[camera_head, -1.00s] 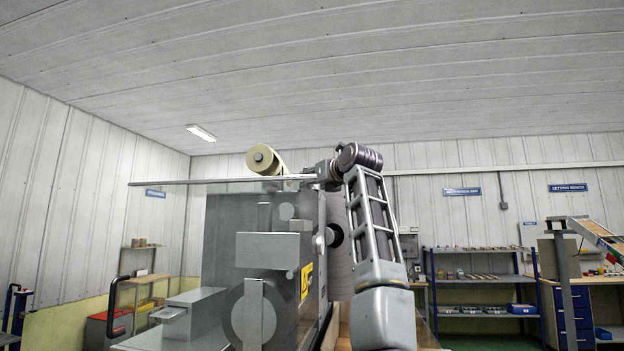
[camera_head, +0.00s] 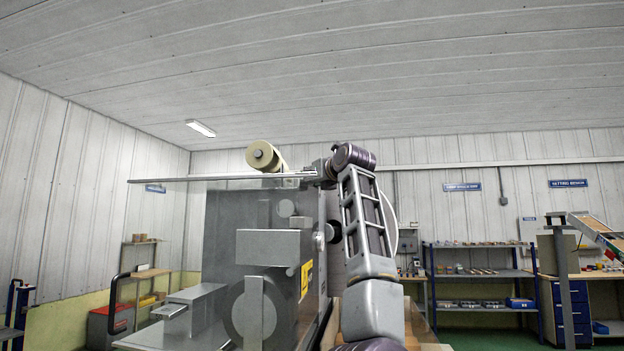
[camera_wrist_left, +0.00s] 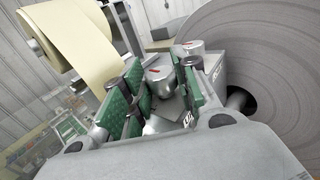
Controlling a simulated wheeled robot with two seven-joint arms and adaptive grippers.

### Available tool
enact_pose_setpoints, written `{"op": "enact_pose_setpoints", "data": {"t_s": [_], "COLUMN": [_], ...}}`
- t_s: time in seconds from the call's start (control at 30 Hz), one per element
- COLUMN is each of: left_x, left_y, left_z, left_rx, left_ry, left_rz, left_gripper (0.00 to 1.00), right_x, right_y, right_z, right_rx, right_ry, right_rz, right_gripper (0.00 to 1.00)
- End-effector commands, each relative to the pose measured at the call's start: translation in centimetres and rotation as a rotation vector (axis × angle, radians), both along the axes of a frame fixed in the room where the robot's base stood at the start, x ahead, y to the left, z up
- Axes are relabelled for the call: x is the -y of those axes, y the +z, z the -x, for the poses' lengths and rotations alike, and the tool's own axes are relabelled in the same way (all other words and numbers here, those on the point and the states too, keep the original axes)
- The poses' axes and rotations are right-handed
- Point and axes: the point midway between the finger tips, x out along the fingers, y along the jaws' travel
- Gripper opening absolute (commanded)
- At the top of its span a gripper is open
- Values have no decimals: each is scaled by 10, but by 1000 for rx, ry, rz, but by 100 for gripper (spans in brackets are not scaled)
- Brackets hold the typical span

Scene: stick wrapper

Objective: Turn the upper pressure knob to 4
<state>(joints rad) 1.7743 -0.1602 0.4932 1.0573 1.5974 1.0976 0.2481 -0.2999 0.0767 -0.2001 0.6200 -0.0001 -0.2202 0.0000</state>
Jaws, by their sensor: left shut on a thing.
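A silver pressure knob (camera_wrist_left: 161,84) with a red mark on top sits between the green finger pads of my left gripper (camera_wrist_left: 159,92) in the left wrist view. The gripper is shut on this nearer knob. I cannot tell the number either mark points to. In the head view my left gripper (camera_head: 323,172) is at the top right of the grey machine (camera_head: 225,232); the knobs are too small or hidden to make out there. My right gripper is not in view.
A cream film roll (camera_head: 264,156) sits above the machine, also close by in the left wrist view (camera_wrist_left: 62,30). A large grey disc (camera_wrist_left: 255,60) is right of the knobs. A long bar (camera_head: 215,180) runs left from the gripper. Shelves (camera_head: 480,272) stand at the back right.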

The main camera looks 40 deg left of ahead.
Motion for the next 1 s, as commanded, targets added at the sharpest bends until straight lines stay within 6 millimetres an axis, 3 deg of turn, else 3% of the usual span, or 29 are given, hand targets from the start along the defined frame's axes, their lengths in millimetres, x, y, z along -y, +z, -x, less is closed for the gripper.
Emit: {"op": "enact_pose_setpoints", "data": {"t_s": [0.6,0.97,1.0], "left_x": [0,-1,-1], "left_y": [0,1,1], "left_z": [3,2,2], "left_rx": [3,1,1], "left_ry": [-121,-131,-131], "left_rz": [0,-2,-2], "left_gripper": [6,6,32], "right_x": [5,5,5], "right_y": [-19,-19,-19], "right_z": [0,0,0], "right_rx": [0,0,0], "right_ry": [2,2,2], "right_rz": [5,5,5], "right_gripper": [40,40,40]}}
